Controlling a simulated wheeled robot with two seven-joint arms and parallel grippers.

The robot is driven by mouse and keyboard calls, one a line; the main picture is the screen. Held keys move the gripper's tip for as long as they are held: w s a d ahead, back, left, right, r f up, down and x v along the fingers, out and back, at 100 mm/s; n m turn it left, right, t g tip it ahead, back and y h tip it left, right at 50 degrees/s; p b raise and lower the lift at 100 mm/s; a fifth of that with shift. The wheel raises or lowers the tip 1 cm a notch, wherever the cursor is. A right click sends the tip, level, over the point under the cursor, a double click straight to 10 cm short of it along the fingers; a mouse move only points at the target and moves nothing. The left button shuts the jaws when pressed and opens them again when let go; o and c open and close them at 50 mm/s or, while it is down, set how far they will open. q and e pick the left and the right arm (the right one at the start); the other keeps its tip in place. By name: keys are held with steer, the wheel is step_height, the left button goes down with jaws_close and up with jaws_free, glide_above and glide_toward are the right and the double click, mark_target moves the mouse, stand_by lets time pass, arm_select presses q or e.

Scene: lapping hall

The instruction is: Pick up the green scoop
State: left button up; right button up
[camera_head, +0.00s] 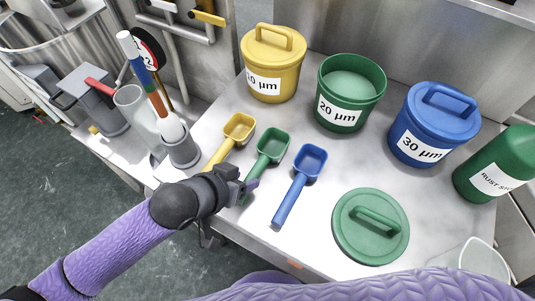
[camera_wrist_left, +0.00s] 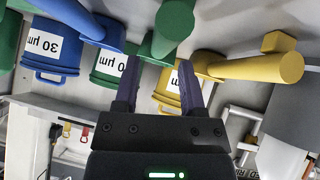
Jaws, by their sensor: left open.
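The green scoop (camera_head: 273,146) lies on the bench between the yellow scoop and the blue scoop, its handle pointing toward the front edge. My left gripper (camera_head: 250,186) is at the handle end, and its hand hides part of the handle. In the left wrist view, the green scoop's handle (camera_wrist_left: 174,22) shows just ahead of the gap between the open fingers (camera_wrist_left: 160,75). The jaws hold nothing. I cannot tell whether a finger touches the handle. My right gripper is not in view.
The yellow scoop (camera_head: 238,129) and blue scoop (camera_head: 309,161) flank the green one closely. Yellow (camera_head: 273,80), green (camera_head: 347,110) and blue (camera_head: 433,130) tubs stand behind. A green lid (camera_head: 371,227) lies at right. A holder with a brush-like tool (camera_head: 182,150) stands at left.

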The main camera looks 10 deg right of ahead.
mark_target(251, 176)
arm_select(q)
steer(key=b+x, duration=0.2)
steer(key=x, duration=0.3)
steer(key=shift+a+f, duration=0.15)
steer(key=shift+a, duration=0.05)
steer(key=shift+w+d, duration=0.1)
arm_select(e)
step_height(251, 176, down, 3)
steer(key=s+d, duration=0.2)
arm_select(q)
jaws_close()
steer(key=shift+r, duration=0.3)
step_height(251, 176, up, 10)
steer(key=p, duration=0.4)
steer(key=shift+f+p, duration=0.1)
steer(key=shift+p, duration=0.3)
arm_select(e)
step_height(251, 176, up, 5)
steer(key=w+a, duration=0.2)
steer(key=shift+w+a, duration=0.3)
